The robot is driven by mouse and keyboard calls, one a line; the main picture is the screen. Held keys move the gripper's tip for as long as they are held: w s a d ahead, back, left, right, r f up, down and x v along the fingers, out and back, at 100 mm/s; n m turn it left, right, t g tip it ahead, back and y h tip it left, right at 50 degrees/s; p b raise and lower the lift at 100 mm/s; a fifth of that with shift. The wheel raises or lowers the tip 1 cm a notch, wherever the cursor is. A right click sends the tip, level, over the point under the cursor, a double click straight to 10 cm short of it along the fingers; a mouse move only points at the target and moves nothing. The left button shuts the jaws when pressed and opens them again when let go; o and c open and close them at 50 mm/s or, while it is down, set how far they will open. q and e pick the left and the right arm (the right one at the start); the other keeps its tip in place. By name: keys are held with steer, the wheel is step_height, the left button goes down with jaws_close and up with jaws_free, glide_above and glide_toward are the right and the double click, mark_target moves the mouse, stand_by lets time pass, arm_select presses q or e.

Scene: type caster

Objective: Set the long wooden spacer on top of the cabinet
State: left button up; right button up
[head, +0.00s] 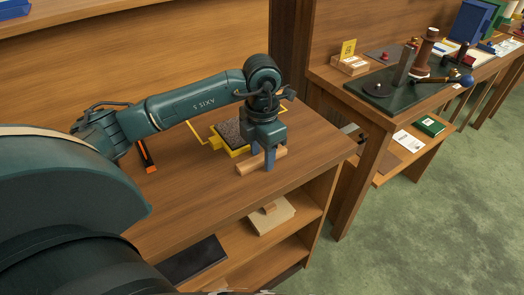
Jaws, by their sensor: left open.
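The long wooden spacer (244,167) is a light brown bar lying flat on the wooden top of the cabinet (192,195), near its right end. My left gripper (262,160) points down right over the spacer and is open. One finger shows in front of the spacer, and the other is on its far side. The jaw hides part of the bar's middle, and I cannot tell if the fingers touch it. My right gripper is not in view.
A yellow-edged tray with dark contents (228,133) is just behind the spacer. Shelves below hold a pale box (270,219) and a dark panel (195,262). A workbench (345,84) with tools stands at right.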

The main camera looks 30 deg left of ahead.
mark_target(262, 157)
arm_select(q)
steer(key=shift+r, duration=0.15)
step_height(262, 157, up, 12)
stand_by(0.3)
stand_by(0.5)
